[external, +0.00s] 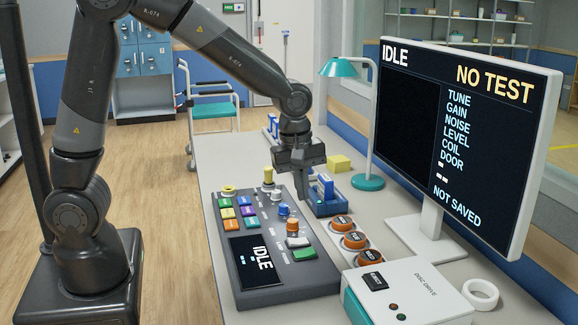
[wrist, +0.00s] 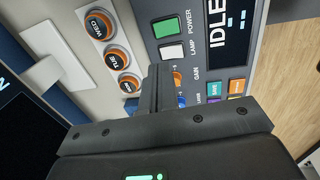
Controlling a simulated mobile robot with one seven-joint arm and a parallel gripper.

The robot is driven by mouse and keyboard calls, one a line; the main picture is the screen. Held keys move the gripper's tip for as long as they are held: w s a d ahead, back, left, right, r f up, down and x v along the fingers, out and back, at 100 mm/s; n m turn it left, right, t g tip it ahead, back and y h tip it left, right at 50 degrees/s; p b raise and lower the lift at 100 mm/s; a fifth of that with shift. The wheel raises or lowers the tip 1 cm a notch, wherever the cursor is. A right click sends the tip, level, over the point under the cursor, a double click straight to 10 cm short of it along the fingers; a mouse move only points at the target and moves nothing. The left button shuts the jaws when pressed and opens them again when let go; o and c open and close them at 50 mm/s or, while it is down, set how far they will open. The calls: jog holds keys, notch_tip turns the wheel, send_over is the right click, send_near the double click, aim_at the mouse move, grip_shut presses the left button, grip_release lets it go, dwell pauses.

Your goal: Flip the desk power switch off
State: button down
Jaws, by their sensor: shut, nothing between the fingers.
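The power switch is a green rocker (external: 304,254) near the lower right edge of the dark control console (external: 325,278). In the wrist view the green rocker (wrist: 166,27) has the label POWER beside it. My gripper (external: 325,190) is shut and empty, above the right side of the console near the blue holder. In the wrist view its closed fingers (wrist: 160,88) reach over the panel, below the white lamp switch (wrist: 172,51) and apart from the green rocker. They partly cover the orange gain knob (wrist: 178,77).
Orange-rimmed round buttons (external: 355,240) stand right of the console. A disc drive box (external: 415,290), a monitor (external: 465,130) reading IDLE and NO TEST, a teal lamp (external: 367,182), a yellow block (external: 339,163) and a tape roll (external: 481,292) share the desk. Colored keys (external: 227,213) fill the console's left.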

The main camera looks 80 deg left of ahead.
aim_at(308, 250)
jog(key=f, duration=0.4)
jog(key=w+f, duration=0.1)
jog(key=f, duration=0.9)
jog(key=shift+w, duration=0.3)
jog(key=shift+f, duration=0.15)
jog(key=shift+s, duration=0.1)
jog(key=shift+s+r, duration=0.2)
jog(key=shift+s, duration=0.4)
notch_tip(308, 250, up, 14)
jog(key=s, duration=0.1)
jog(key=shift+s, duration=0.35)
jog(key=shift+d+f, duration=0.1)
